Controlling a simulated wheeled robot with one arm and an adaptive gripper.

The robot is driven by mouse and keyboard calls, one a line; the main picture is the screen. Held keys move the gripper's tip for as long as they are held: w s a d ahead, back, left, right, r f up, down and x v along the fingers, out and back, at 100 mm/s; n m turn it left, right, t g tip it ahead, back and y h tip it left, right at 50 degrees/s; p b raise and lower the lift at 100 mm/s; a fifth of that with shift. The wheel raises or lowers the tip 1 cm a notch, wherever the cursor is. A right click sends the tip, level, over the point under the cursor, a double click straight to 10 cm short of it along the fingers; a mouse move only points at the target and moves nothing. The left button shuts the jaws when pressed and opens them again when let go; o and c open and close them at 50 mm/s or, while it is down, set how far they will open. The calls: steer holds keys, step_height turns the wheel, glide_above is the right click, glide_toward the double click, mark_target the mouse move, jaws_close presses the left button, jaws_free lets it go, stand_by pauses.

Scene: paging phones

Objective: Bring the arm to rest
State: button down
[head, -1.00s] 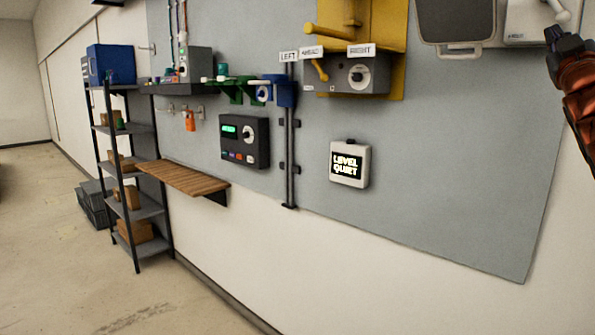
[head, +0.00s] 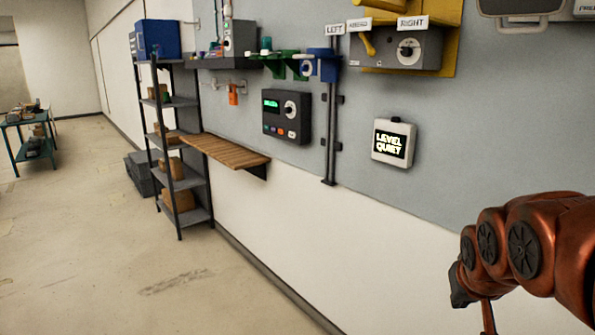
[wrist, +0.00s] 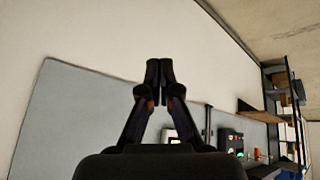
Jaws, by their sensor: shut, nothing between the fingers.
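My gripper (wrist: 159,75) shows in the wrist view with its two dark fingers together and nothing between them. It is clear of the wall and touches nothing that I can see. In the head view my orange-red arm is folded at the lower right, in front of the white lower wall. The gripper's fingertips cannot be made out in the head view.
A grey wall panel carries a "LEVEL QUIET" display box (head: 393,141), a dark control unit (head: 286,117) and a grey box with a dial (head: 405,50). A wooden shelf (head: 222,150) juts out from the wall. A shelving rack (head: 178,150) stands left. Open floor lies at left.

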steer(key=s+a+f+g+y, duration=0.1)
steer(key=s+a+f+g, duration=0.1)
steer(key=s, duration=0.5)
steer(key=s+a+f+n+g, duration=0.1)
steer(key=s+a+f+g, duration=0.2)
steer(key=s+a+f, duration=0.2)
steer(key=s+a+f+g+y, duration=0.1)
steer(key=s+a+f, duration=0.3)
steer(key=s, duration=0.7)
steer(key=shift+s+a+n+g+y, duration=0.2)
steer(key=shift+s+n+g+y, duration=0.1)
steer(key=shift+g, duration=0.5)
